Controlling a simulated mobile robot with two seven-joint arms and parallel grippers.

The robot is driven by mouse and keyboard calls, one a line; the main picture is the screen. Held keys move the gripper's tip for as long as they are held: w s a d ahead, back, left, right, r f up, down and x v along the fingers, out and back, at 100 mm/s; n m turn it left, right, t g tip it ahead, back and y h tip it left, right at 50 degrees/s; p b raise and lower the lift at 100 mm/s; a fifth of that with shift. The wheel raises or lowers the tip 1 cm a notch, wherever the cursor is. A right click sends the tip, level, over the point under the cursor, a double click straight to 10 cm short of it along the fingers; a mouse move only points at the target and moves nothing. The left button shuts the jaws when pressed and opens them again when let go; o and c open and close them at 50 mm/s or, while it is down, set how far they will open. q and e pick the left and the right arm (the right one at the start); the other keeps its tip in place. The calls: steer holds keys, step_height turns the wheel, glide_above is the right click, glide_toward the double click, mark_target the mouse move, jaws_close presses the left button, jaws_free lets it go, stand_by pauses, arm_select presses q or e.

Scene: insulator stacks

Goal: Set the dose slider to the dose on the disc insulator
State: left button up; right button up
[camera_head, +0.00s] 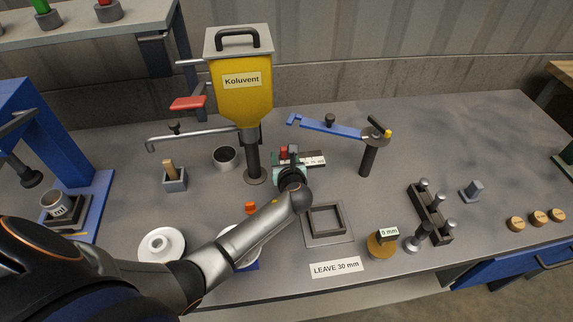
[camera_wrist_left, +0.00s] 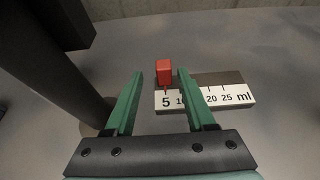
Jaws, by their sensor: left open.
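The dose slider's red knob (camera_wrist_left: 163,72) stands at the left end of its white ml scale (camera_wrist_left: 238,96), by the 5 mark. In the head view the knob (camera_head: 284,152) and the scale (camera_head: 315,159) show just beyond my left gripper (camera_head: 289,163). In the left wrist view my left gripper (camera_wrist_left: 159,78) is open, its green fingers either side of the knob, with gaps showing. A white disc insulator (camera_head: 150,243) lies at the front left. Another white disc (camera_head: 229,232) is partly hidden by my left arm. I cannot read a dose on either. My right gripper is not in view.
The yellow Koluvent hopper (camera_head: 245,97) and its dark post (camera_head: 253,160) stand close left of the slider. A blue lever (camera_head: 330,126) on a post is to the right. A square frame (camera_head: 326,220) and the "LEAVE 30 mm" label (camera_head: 337,267) lie in front.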

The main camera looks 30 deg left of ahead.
arm_select(q)
steer(key=p+v, duration=0.1)
steer(key=v, duration=1)
steer(key=shift+s+r, duration=0.1)
steer(key=shift+s, duration=0.05)
steer(key=shift+d, duration=0.1)
